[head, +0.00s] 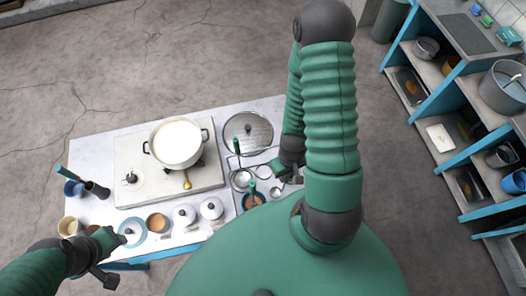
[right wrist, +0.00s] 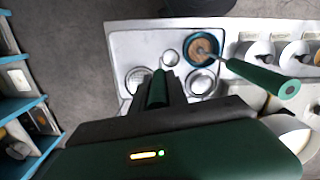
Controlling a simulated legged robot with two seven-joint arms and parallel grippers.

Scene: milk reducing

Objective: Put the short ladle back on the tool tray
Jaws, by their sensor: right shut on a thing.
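The tool tray (head: 238,160) lies at the right end of the table, and it also shows in the right wrist view (right wrist: 122,50). My right gripper (head: 284,172) is over its right side, partly hidden by my arm. It is shut on the green handle (right wrist: 157,88) of what looks like the short ladle. A small round cup (right wrist: 170,57), apparently this ladle's, is over the tray; whether it touches is unclear. Another green-handled ladle (right wrist: 265,80) leans from the blue bowl (right wrist: 203,36). My left gripper (head: 108,262) is at the table's front left; its jaws are unclear.
A pot of milk (head: 178,141) stands on the stove plate (head: 130,165). A glass lid (head: 262,130) lies behind the tray. Several lidded jars (head: 212,208) line the table's front edge. Blue-edged shelves (head: 430,85) stand at the right, with open floor between.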

